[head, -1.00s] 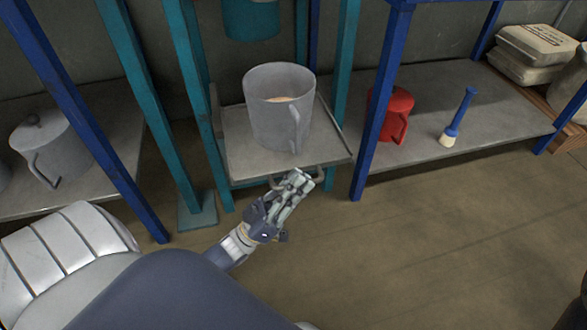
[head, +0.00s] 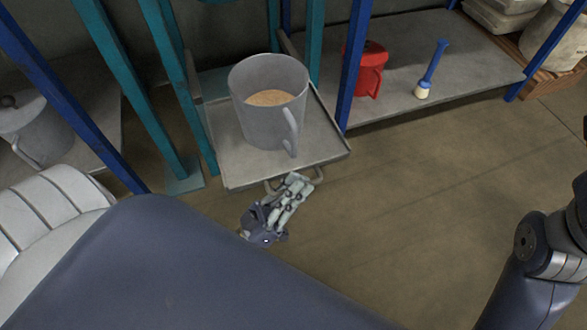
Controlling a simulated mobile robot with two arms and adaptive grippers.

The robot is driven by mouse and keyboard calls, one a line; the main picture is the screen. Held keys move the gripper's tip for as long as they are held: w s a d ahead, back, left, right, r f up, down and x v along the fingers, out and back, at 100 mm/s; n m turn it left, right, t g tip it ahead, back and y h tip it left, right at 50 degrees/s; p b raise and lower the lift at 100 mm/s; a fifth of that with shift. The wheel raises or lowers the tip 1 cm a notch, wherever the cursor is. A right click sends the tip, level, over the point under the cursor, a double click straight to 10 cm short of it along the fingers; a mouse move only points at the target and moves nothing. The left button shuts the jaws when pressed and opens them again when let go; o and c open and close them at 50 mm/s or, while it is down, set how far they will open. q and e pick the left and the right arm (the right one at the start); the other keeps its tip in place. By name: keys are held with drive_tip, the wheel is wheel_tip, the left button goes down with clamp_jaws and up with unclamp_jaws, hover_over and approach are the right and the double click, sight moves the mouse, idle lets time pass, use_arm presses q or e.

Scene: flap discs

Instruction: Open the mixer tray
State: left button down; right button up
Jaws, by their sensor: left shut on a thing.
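The mixer tray (head: 235,168) is a grey metal plate between teal posts, pulled out toward me, with a curved handle (head: 317,174) on its front edge. A grey metal mug (head: 262,118) with a handle stands upright on the tray and holds a tan, grainy material. My left gripper (head: 294,184) is at the front of the tray, shut on the tray handle. My right arm shows at the lower right, but its gripper is out of view.
Teal posts (head: 178,85) flank the tray, and blue shelf posts (head: 354,65) stand at both sides. A lidded grey pot (head: 38,128) is at left. The floor right of the tray is clear.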

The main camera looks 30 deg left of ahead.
use_arm(q)
drive_tip(key=shift+f, duration=0.1)
drive_tip(key=c, duration=2)
unclamp_jaws()
drive_tip(key=shift+o, duration=0.2)
drive_tip(key=v, duration=1.2)
drive_tip(key=shift+s, duration=0.1)
